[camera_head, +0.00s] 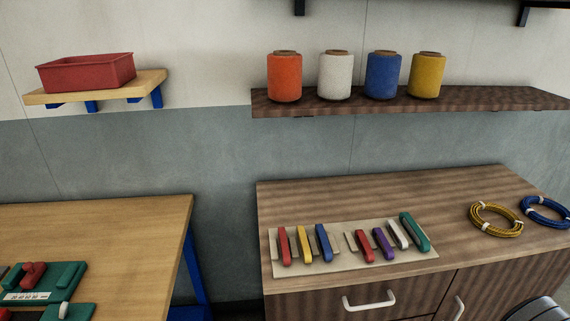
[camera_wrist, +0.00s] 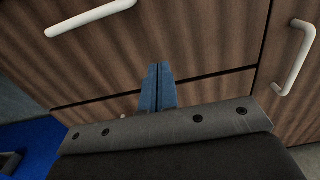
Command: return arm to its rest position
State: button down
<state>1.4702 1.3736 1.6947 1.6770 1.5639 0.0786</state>
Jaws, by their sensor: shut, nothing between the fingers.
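My gripper (camera_wrist: 157,88) shows in the wrist view, its two blue fingers pressed together with nothing between them. It is in front of the dark wood cabinet's drawers and door (camera_wrist: 215,45), with a white drawer handle (camera_wrist: 90,18) at the upper left and another white handle (camera_wrist: 296,60) at the right. Whether the fingers touch the cabinet front cannot be told. The head view does not show the fingers; a dark rounded part at its lower right corner may be part of my arm.
The cabinet top (camera_head: 385,190) bears a board (camera_head: 345,262) of several coloured net needles, a yellow coil (camera_head: 490,220) and a blue coil (camera_head: 545,211). Twine spools stand on a wall shelf (camera_head: 480,98). A workbench (camera_head: 125,225) is at left, below a red bin (camera_head: 86,73).

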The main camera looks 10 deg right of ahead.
jog(key=w, duration=1)
jog(key=s, duration=1.2)
dwell(0.5)
jog(key=w, duration=1.2)
dwell(1.9)
dwell(1.1)
